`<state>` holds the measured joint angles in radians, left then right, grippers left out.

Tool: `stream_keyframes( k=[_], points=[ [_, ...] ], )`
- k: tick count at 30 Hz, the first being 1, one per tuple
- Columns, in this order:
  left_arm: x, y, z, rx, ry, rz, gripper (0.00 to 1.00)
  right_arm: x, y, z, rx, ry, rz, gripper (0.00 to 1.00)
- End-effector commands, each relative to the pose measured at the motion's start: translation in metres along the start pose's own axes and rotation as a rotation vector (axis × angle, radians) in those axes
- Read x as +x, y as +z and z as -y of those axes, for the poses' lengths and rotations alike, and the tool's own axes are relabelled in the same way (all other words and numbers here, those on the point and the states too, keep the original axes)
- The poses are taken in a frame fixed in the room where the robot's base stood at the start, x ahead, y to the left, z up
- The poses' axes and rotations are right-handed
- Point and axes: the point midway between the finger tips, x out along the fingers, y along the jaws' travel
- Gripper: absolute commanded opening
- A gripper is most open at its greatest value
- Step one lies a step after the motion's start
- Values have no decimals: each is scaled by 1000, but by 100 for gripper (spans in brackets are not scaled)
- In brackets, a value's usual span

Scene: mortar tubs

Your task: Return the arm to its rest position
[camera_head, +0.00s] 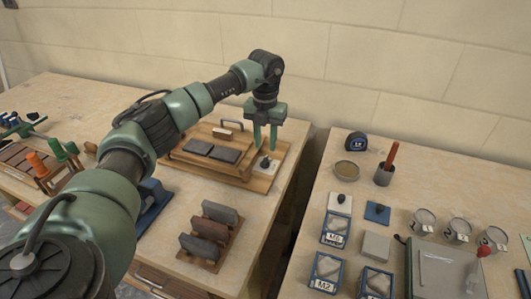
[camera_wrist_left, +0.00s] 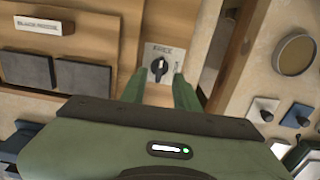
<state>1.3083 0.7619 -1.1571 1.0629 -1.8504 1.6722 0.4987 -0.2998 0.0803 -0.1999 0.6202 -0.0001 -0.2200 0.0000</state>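My left gripper (camera_head: 265,146) points down over the right end of a wooden board (camera_head: 276,170) on the left bench. Its two green fingers are apart with nothing between them, and they also show in the left wrist view (camera_wrist_left: 160,84). A black knob on a pale plate (camera_head: 265,166) lies just below the fingertips. In the left wrist view the knob (camera_wrist_left: 158,67) appears beyond the gap between the fingers, and I see no contact. My left arm reaches across from the lower left. My right gripper is in neither view.
A rack of bricks (camera_head: 208,249) stands nearer. A gap separates the right bench, with a tape measure (camera_head: 355,142), a pot with a red-handled tool (camera_head: 384,175), and several jars (camera_head: 459,230). A wall stands behind.

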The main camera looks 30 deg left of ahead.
Motion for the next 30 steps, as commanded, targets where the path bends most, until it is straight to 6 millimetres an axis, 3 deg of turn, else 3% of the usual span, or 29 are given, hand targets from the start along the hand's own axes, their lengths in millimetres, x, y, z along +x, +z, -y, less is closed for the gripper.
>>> stream_keyframes(
  k=[7, 23, 30],
  points=[
    [-22, 0, 0, -1, 0, 0, 31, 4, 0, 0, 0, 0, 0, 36],
    [-24, 0, 0, -1, 0, -1, 31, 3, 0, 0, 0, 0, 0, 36],
    [-64, 0, 0, -1, 0, 0, 31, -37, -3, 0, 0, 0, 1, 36]
  ],
)
